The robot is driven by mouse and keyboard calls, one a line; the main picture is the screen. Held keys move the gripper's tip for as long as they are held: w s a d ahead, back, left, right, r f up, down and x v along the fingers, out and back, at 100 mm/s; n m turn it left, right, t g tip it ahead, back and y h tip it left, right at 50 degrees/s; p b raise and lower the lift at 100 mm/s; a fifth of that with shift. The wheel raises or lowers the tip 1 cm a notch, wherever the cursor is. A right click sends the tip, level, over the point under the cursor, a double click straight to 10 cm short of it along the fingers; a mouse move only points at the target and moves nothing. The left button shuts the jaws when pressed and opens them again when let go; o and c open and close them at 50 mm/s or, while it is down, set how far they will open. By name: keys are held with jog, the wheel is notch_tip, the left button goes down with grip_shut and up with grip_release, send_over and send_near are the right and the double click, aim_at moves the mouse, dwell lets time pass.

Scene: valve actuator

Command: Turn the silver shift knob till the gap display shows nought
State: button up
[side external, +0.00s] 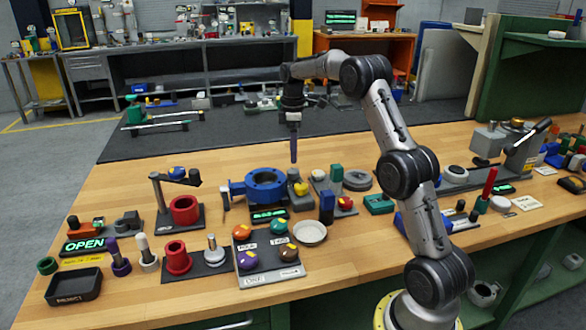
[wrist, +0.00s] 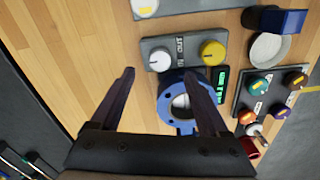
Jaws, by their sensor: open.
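A grey control block (wrist: 185,48) carries a silver-white knob (wrist: 158,60) on its left and a yellow knob (wrist: 212,52) on its right, with lettering between them. A blue round flange body (wrist: 170,110) sits beside the block; it also shows in the side view (side external: 265,180). A small display with green characters (wrist: 220,87) stands beside the flange; in the side view the display (side external: 268,214) is too small to read surely. My gripper (wrist: 160,76) is open and empty. In the side view its fingers (side external: 293,160) point down, above and apart from the flange and block.
A panel with several coloured knobs (side external: 268,274) and a white dish (side external: 310,232) stand in front. A red cup on a stand (side external: 185,209) is at the left, with an OPEN display (side external: 84,245) farther left. Bare wood (side external: 235,155) lies behind the flange.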

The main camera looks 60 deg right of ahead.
aim_at(293, 170)
notch_tip(293, 170, down, 7)
jog(key=shift+r, duration=0.1)
dwell(0.3)
grip_shut()
